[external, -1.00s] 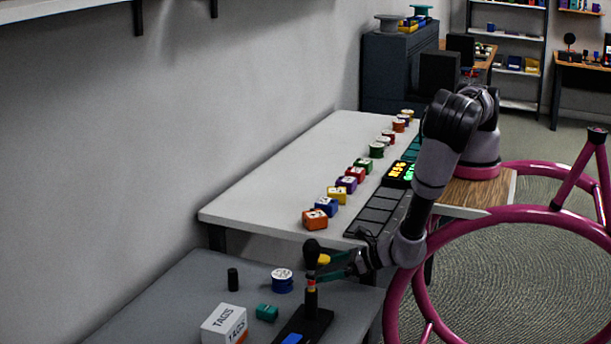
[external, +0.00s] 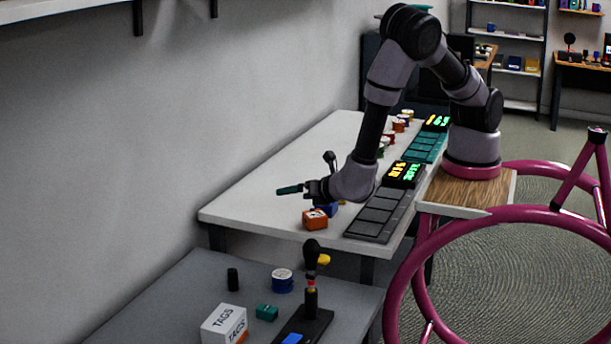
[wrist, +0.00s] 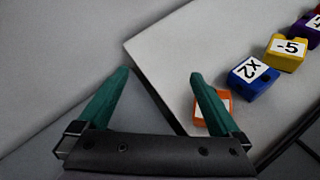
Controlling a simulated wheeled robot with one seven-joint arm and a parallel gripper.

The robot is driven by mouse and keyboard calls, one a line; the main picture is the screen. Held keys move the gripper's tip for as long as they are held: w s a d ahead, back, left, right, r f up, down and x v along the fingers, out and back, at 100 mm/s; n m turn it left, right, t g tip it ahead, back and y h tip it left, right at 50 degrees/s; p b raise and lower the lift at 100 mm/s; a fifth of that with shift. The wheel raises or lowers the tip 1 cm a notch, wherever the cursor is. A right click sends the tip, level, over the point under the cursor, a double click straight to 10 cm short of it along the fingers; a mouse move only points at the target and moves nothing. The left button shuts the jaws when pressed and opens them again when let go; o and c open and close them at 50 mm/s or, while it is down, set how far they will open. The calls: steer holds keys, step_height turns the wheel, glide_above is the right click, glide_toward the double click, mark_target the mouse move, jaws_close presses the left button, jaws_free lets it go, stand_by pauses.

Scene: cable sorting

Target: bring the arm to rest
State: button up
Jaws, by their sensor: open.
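My gripper (external: 290,190) is raised above the near left part of the light table (external: 255,200) in the external view. Its green fingers also show in the wrist view (wrist: 160,95), spread apart with nothing between them. My arm is bent, with its elbow high and the forearm slanting down to the left. An orange block (external: 314,219) sits on the table below and to the right of the fingertips. In the wrist view the right finger partly covers this orange block (wrist: 222,98).
Dark panels (external: 378,215) lie along the table's right side. The lower grey table (external: 205,272) holds an upright black-topped tool (external: 311,265) and a TAGS box (external: 224,325).

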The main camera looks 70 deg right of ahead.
steer(key=s+d+r+m+g, duration=0.2)
steer(key=d+r+m+g, duration=0.3)
steer(key=d+r+m, duration=0.5)
steer(key=s+d+r+m+g, duration=0.3)
steer(key=d+r+m+g, duration=0.1)
steer(key=d+r+m, duration=0.6)
steer(key=s+d+r+m+t+y, duration=0.2)
steer(key=s+r+m, duration=0.3)
steer(key=r, duration=0.3)
steer(key=s+d+r+m+t+y, duration=0.2)
steer(key=s+r+m+y, duration=0.3)
steer(key=s+r, duration=0.3)
steer(key=shift+d+m, duration=0.35)
steer(key=shift+m, duration=0.05)
